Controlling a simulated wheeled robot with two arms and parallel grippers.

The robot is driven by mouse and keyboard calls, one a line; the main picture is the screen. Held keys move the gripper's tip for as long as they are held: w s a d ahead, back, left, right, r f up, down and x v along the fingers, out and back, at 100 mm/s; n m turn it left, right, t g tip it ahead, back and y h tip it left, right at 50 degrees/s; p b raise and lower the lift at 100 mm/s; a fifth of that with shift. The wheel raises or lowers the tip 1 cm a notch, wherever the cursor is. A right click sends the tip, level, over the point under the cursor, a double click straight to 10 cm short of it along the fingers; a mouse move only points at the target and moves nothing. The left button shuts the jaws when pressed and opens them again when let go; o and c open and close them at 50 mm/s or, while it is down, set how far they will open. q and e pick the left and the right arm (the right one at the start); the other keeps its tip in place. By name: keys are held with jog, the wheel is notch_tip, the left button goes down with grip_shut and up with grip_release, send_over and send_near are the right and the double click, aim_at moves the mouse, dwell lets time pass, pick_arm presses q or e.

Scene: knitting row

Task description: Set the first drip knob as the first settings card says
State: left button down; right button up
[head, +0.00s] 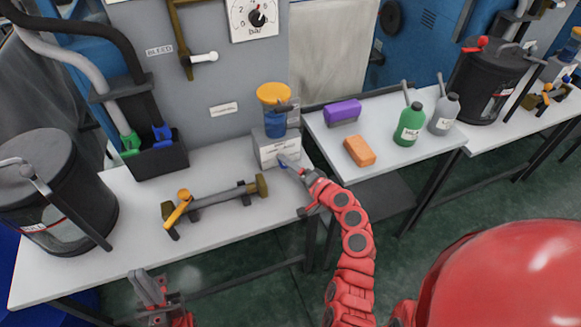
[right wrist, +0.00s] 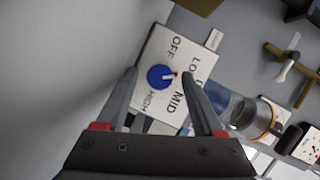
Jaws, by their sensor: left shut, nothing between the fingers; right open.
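The first drip knob is a blue dial (right wrist: 159,78) on a white face marked OFF, LOW, MID and HIGH (right wrist: 155,48). Its pale, red-tipped pointer points toward the LOW side, between OFF and MID. In the head view the knob's box (head: 272,148) stands under the blue, orange-lidded cup, its front partly covered by my gripper. My right gripper (right wrist: 158,74) is open, a finger on each side of the knob; I cannot tell whether they touch it. My left gripper (head: 150,288) is shut and empty before the bench. A small white card (head: 223,109) on the wall is unreadable.
A brass bar with an orange handle (head: 222,196) lies on the bench left of the box. A dark drum (head: 60,190) and a black holder (head: 158,160) stand further left. An orange block (head: 359,151), purple block (head: 343,110) and green bottle (head: 408,126) are on the right table.

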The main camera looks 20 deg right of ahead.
jog(key=b+v, duration=0.1)
jog(key=v, duration=1.6)
jog(key=shift+s, duration=0.15)
jog(key=shift+d, duration=0.15)
